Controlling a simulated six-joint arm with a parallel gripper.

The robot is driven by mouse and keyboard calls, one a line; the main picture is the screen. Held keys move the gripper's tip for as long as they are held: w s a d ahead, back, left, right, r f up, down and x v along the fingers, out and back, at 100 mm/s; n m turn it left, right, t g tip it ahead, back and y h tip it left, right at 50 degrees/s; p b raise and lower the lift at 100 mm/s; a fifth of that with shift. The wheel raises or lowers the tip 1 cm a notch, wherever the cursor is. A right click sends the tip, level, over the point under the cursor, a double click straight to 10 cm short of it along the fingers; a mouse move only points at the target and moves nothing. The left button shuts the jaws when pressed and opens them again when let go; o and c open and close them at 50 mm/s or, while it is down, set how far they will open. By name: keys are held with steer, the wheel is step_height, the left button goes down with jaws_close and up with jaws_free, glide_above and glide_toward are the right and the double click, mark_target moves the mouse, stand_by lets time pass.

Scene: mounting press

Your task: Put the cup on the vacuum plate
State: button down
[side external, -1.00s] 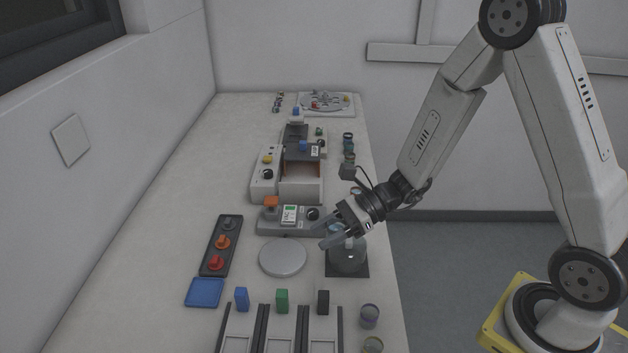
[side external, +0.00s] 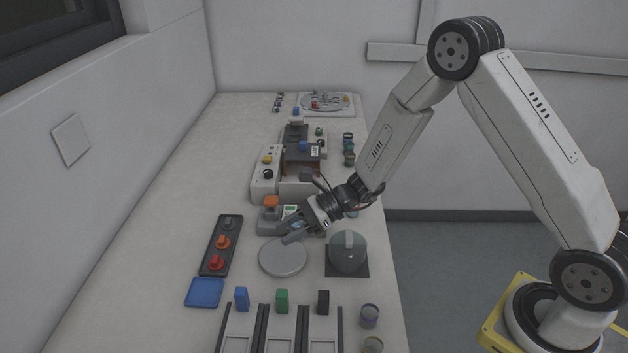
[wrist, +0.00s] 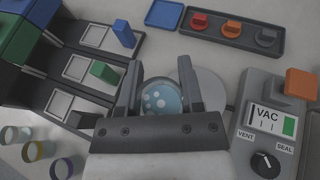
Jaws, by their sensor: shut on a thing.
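The cup (wrist: 161,99) is a clear, bluish round vessel with pale bubble-like spots inside. In the wrist view it sits between the two fingers of my gripper (wrist: 160,88), which is shut on it. In the side view my gripper (side external: 289,238) is above the rear part of the vacuum plate (side external: 283,260), and the cup is mostly hidden by the fingers. The plate is a flat grey disc. In the wrist view the plate (wrist: 212,88) shows partly behind and right of the right finger. I cannot tell the exact height of the cup above it.
A clear dome (side external: 347,255) with a handle stands on a dark square right of the plate. The vacuum control box (side external: 270,220) is just behind the plate. A strip with coloured knobs (side external: 222,242) and a blue tray (side external: 204,293) lie left. Coloured blocks stand in front.

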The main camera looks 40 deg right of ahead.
glide_above(274, 257)
steer(key=shift+s+f, duration=0.2)
steer(key=shift+f, duration=1.2)
steer(key=shift+s+f, duration=0.15)
steer(key=shift+f, duration=1.2)
steer(key=shift+w+f, duration=0.1)
steer(key=shift+w+f, duration=0.15)
steer(key=shift+f, duration=1.55)
steer(key=shift+f, duration=0.1)
steer(key=shift+c, duration=1.2)
jaws_free()
